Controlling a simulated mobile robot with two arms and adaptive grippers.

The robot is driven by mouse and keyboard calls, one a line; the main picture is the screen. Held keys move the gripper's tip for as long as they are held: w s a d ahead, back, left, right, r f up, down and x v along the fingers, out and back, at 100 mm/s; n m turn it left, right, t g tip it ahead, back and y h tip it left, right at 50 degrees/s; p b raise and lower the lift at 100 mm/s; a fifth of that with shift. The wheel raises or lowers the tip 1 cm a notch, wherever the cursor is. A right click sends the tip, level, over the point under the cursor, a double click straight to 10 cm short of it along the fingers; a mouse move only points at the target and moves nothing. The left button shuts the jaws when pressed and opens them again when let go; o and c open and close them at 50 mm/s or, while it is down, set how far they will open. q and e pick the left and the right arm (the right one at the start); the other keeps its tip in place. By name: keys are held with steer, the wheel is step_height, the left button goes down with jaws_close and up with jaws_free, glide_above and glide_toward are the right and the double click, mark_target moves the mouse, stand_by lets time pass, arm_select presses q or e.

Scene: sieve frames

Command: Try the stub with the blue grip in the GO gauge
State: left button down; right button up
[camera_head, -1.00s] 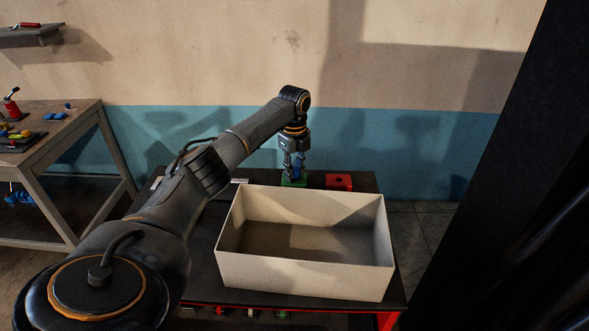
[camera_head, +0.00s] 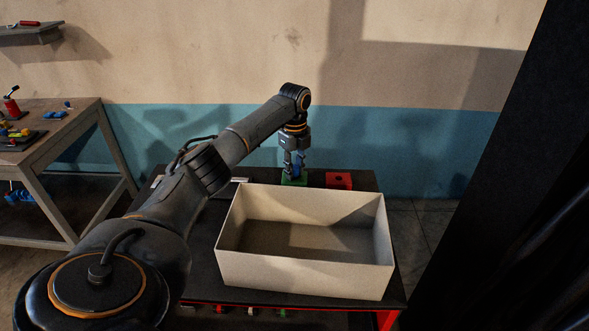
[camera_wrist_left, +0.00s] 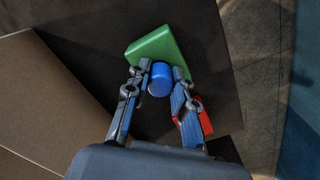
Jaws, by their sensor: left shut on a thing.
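The stub's blue grip (camera_wrist_left: 160,79) is between the fingers of my left gripper (camera_wrist_left: 161,84), which is shut on it. In the head view my left gripper (camera_head: 295,168) points down over the green gauge block (camera_head: 291,181), behind the cream box. The green block also shows in the left wrist view (camera_wrist_left: 153,46), just beyond the blue grip. The stub's lower end is hidden, so I cannot tell whether it is in the block's hole. A red block (camera_head: 339,180) with a dark hole sits to the right of the green one. My right gripper is not in view.
An open, empty cream box (camera_head: 305,270) takes up much of the dark table (camera_head: 200,262) in front of the blocks. A side bench (camera_head: 60,150) with tools and coloured parts stands at the left. A wall is behind the table.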

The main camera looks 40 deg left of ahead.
arm_select(q)
steer(key=shift+r, duration=2.85)
